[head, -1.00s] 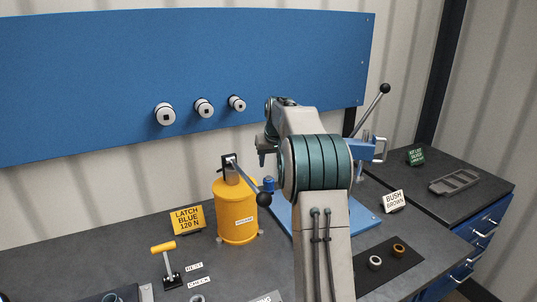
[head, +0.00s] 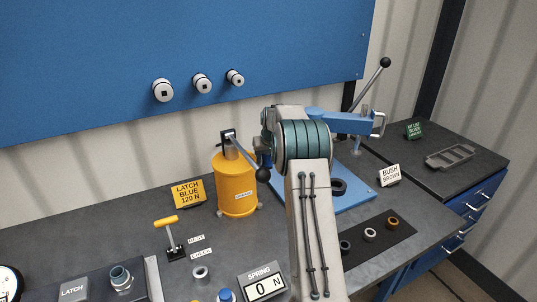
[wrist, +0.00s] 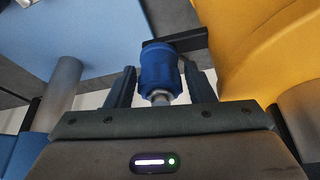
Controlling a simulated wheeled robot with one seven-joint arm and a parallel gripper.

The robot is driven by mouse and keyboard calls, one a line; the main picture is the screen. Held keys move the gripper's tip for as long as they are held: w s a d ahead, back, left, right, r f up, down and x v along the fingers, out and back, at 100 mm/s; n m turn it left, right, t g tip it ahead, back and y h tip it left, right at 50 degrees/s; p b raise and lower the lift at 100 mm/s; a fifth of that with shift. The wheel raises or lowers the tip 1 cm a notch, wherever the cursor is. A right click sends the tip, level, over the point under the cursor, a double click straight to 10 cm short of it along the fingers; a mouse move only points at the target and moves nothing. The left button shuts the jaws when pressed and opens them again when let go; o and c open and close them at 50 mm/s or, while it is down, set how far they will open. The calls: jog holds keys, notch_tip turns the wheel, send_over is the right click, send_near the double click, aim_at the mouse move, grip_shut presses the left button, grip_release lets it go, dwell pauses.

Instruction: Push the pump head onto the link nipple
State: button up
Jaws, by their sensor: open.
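In the wrist view a blue cylindrical coupler (wrist: 160,68), apparently the pump head, stands between the two fingers of my gripper (wrist: 160,85). A silver end shows at its near side, and a dark bracket (wrist: 188,38) is behind it. My gripper is open, with a finger on each side; I cannot tell whether either touches it. The yellow pump (head: 237,187) stands left of my arm in the head view and fills the right of the wrist view (wrist: 265,60). My arm hides the coupler and gripper in the head view. I cannot make out the link nipple for certain.
A lever with a black ball (head: 263,174) slants from the pump top toward my arm. A blue press (head: 340,122) on a blue plate (head: 355,200) stands behind my arm. A yellow-handled T-lever (head: 168,232), a spring display (head: 264,287) and a grey-teal fitting (head: 121,278) are front left.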

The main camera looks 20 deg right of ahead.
jog(key=c, duration=0.8)
jog(key=shift+r, duration=0.1)
jog(key=shift+c, duration=0.2)
jog(key=shift+r, duration=0.1)
jog(key=shift+r+p, duration=0.85)
jog(key=shift+r, duration=0.55)
jog(key=shift+r, duration=0.1)
jog(key=shift+r+p, duration=1.3)
jog(key=shift+r, duration=0.6)
